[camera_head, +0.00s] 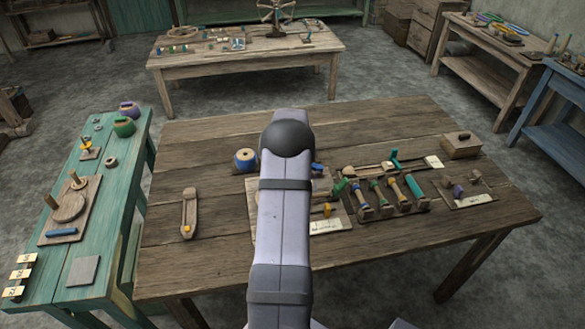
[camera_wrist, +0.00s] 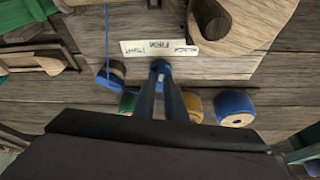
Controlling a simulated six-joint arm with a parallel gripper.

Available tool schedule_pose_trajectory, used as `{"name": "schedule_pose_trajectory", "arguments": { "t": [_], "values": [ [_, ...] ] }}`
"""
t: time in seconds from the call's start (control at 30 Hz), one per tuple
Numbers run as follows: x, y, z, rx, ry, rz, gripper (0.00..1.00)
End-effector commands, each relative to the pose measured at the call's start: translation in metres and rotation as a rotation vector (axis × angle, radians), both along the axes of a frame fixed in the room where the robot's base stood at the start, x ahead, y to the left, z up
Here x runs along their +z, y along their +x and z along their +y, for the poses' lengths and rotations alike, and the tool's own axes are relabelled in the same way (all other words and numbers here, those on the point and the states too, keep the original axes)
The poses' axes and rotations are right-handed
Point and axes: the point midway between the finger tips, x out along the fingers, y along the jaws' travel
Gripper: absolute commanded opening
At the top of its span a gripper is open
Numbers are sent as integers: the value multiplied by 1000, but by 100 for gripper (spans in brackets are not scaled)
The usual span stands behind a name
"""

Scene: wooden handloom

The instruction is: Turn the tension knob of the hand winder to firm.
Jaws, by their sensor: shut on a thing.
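In the wrist view, the small blue tension knob (camera_wrist: 160,66) sits on the hand winder's wooden board (camera_wrist: 140,78). My gripper (camera_wrist: 161,84) points down at the knob, and its two fingertips are shut on it, covering much of it. A pale label (camera_wrist: 158,48) with hand-lettered words lies just beyond the knob; the middle word looks like FIRM, upside down. Which word the knob points to cannot be made out. A round wooden wheel (camera_wrist: 250,22) with a dark handle (camera_wrist: 211,18) is at upper right. In the head view my arm hides the knob and my gripper.
A blue spool (camera_wrist: 235,108), a yellow spool (camera_wrist: 192,106) and a green one (camera_wrist: 128,102) stand close by my fingers. A blue thread (camera_wrist: 107,35) runs at left. In the head view, a bobbin rack (camera_head: 390,207) stands right of my arm and a wooden shuttle (camera_head: 188,213) lies left.

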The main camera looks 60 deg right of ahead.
Motion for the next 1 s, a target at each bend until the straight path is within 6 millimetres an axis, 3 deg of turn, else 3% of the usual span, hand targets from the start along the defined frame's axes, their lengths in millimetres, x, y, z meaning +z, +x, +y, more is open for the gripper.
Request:
{"name": "schedule_pose_trajectory", "arguments": {
  "t": [0.4,0.9,0.93,1.0],
  "values": [
    [-1,-2,-1,173,1,2,0],
    [0,-2,-1,191,2,3,0],
    [0,-2,-1,191,2,3,18],
    [0,-2,-1,191,1,3,30]
  ]
}}
